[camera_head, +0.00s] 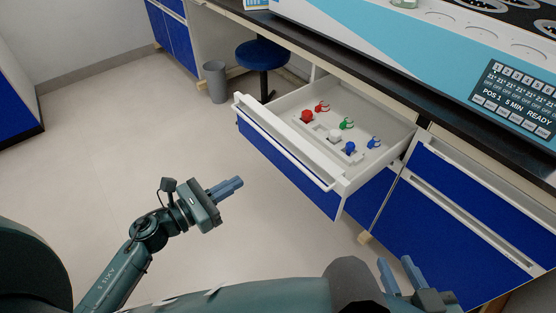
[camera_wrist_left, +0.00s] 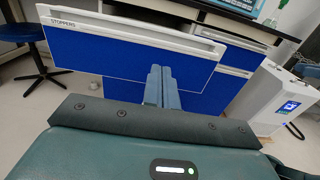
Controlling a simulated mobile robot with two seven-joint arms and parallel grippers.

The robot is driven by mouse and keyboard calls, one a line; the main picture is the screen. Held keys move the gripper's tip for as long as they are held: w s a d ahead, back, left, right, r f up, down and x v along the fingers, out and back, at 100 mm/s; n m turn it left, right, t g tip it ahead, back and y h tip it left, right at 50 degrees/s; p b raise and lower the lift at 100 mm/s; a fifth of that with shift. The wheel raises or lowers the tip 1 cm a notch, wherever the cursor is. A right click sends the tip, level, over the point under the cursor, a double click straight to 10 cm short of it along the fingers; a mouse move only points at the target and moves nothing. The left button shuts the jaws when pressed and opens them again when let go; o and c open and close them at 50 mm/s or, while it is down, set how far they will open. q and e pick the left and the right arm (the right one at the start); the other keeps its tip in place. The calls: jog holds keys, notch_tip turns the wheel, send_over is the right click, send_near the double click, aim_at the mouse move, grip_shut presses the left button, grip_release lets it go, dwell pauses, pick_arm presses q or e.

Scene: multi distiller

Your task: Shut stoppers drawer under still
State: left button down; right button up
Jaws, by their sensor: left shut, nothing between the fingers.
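The stoppers drawer (camera_head: 262,121) stands open below the bench that bears the still (camera_head: 420,60). It has a blue front and a white rail handle, and red, green, white and blue stoppers lie inside. In the left wrist view its front (camera_wrist_left: 115,55) carries the label STOPPERS. My left gripper (camera_head: 232,185) is shut and empty, in front of the drawer and apart from it in the head view. In the left wrist view its fingers (camera_wrist_left: 160,80) overlap the lower right of the front. My right gripper (camera_head: 398,270) shows at the bottom right, its two fingers apart, nothing visible between them.
Closed blue drawers (camera_head: 450,220) stand right of the open one. A blue stool (camera_head: 262,55) and a grey bin (camera_head: 215,80) stand behind it to the left. The floor (camera_head: 110,130) left of the drawer is clear. A white box-shaped unit (camera_wrist_left: 268,95) shows right in the left wrist view.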

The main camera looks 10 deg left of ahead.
aim_at(285, 154)
pick_arm(q)
jog(key=x, duration=1.2)
jog(key=shift+w+d+p, duration=0.15)
jog(key=shift+d+p, duration=0.05)
jog(key=shift+p, duration=0.15)
pick_arm(e)
jog(key=shift+d+r, duration=0.2)
jog(key=shift+r, duration=0.3)
pick_arm(q)
jog(key=shift+w, duration=0.1)
